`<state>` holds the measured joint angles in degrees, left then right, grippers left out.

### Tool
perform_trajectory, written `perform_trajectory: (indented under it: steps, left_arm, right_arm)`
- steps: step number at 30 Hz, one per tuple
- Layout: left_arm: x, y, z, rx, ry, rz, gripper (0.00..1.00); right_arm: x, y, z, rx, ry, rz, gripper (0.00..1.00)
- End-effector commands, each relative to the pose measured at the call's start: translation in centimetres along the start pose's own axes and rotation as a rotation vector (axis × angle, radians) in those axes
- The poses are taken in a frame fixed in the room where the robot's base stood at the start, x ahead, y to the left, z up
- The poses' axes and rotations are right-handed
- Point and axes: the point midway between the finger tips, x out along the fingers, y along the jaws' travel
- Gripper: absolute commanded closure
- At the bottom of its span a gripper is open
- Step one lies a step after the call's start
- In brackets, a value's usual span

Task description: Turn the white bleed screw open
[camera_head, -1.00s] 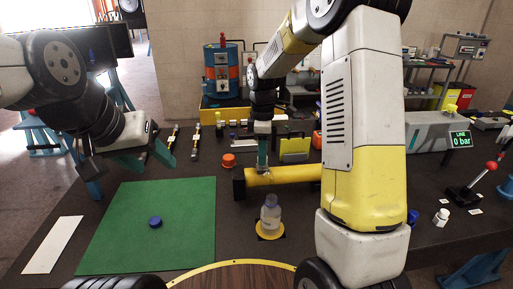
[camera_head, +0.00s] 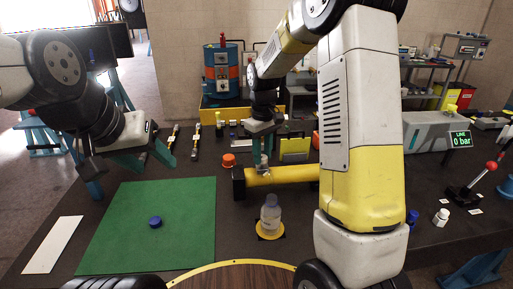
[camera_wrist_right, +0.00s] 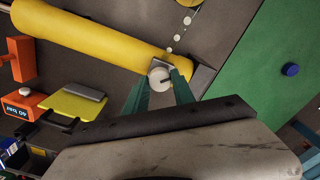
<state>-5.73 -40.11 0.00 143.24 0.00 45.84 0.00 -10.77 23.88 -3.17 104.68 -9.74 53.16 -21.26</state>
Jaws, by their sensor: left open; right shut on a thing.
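The white bleed screw (camera_wrist_right: 160,76) is a round, slotted head at the end of the yellow cylinder (camera_wrist_right: 95,38) in the right wrist view. My right gripper (camera_wrist_right: 159,88) has its teal fingers on either side of the screw and is shut on it. In the head view my right gripper (camera_head: 263,157) points down over the left part of the yellow cylinder (camera_head: 285,176); the screw is small and mostly hidden there. My left gripper (camera_head: 150,160) is open and empty, above the table beyond the green mat.
The green mat (camera_head: 190,240) carries a blue cap (camera_head: 155,221). A clear bottle (camera_head: 270,215) stands in front of the cylinder, and an orange cap (camera_head: 229,160) lies behind it. A display (camera_head: 460,139) reads 0 bar. A red-knobbed lever (camera_head: 490,166) stands at the right.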

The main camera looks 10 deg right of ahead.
Motion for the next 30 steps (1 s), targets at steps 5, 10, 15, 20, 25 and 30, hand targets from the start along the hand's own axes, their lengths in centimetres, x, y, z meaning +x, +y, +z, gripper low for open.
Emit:
perform_trajectory:
  steps: [5,10,15,20,25,30]
  left_arm:
    - [0.00,0.00,0.00,0.000,0.000,0.000,0.48]
    - [0.00,0.00,0.00,0.000,0.000,0.000,0.48]
    - [0.00,0.00,0.00,0.000,0.000,0.000,0.48]
    - [0.00,0.00,0.00,0.000,0.000,0.000,0.48]
    - [0.00,0.00,0.00,0.000,0.000,0.000,0.48]
    - [0.00,0.00,0.00,0.000,0.000,0.000,0.48]
  right_arm:
    - [-0.09,0.02,-0.06,0.164,0.002,0.002,1.00]
    - [-0.09,0.05,-0.05,0.326,0.002,0.002,1.00]
    - [-0.10,0.04,-0.06,0.477,0.002,0.001,1.00]
    - [-0.10,0.06,-0.06,0.595,0.003,0.001,1.00]
    - [-0.11,0.06,-0.06,0.691,0.003,0.002,1.00]
    - [-0.11,0.06,-0.07,0.752,0.003,0.001,1.00]
